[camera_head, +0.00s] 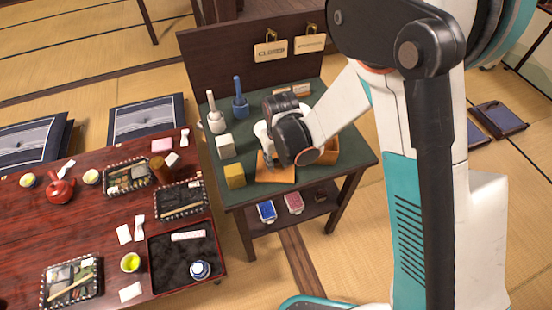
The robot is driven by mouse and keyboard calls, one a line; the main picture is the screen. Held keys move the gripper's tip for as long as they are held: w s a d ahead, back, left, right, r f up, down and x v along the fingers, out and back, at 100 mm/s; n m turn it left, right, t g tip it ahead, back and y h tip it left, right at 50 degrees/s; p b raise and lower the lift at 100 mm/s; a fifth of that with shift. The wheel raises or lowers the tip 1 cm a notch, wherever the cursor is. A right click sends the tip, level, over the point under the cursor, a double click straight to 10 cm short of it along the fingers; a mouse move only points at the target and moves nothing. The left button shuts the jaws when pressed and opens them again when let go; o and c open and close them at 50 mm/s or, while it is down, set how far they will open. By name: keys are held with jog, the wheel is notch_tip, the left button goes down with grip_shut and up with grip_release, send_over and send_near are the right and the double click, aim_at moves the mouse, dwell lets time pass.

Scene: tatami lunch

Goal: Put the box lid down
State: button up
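The box lid (276,174) is a flat orange-brown panel above or on the front part of the green-topped side table (302,180). I cannot tell whether it lies flat on the top or is held slightly above it. My gripper (268,161) is right over the lid, at its back left side. My wrist hides most of the fingers, so their grip on the lid cannot be made out. An orange-brown box (329,153) stands to the right of the lid, partly hidden behind my wrist.
Blue (266,211) and pink (294,203) items lie on the lower shelf. The red lunch table (95,215) is at left.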

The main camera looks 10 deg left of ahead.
aim_at(278, 170)
jog(key=shift+r, duration=0.1)
notch_tip(278, 170, up, 12)
jog(key=s+p, duration=0.1)
jog(key=p, duration=0.3)
jog(key=shift+d, duration=0.45)
jog(key=shift+s, duration=0.1)
